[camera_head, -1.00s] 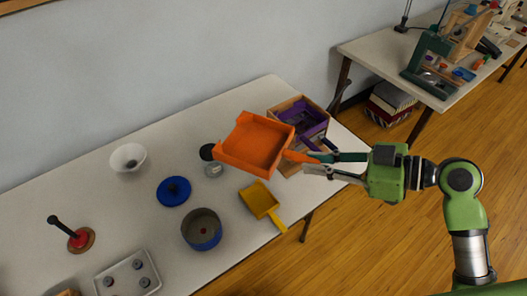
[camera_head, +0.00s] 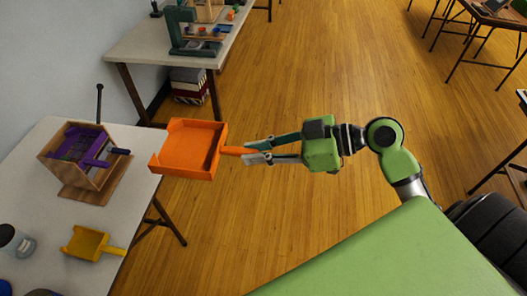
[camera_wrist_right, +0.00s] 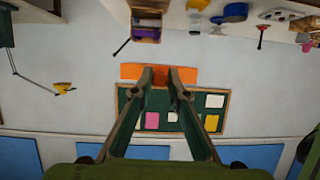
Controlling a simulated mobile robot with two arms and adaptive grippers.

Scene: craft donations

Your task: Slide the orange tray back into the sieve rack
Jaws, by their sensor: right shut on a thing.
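My right gripper (camera_head: 247,151) is shut on the handle of the orange tray (camera_head: 188,148), in the air past the table's right edge in the head view. The tray is roughly level and empty. The wooden sieve rack (camera_head: 92,175) stands on the table to the left of the tray, apart from it. A purple tray (camera_head: 98,155) sits in the rack. In the right wrist view the orange tray (camera_wrist_right: 130,71) shows beyond my fingers (camera_wrist_right: 161,78), which partly hide it; the rack (camera_wrist_right: 147,20) is near the top. My left gripper is not in view.
A yellow tray (camera_head: 87,242) lies on the table (camera_head: 45,205) in front of the rack. A jar (camera_head: 15,241) stands at the left edge. A second table (camera_head: 150,45) with presses is behind. Wooden floor (camera_head: 260,220) is open under and around the held tray.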

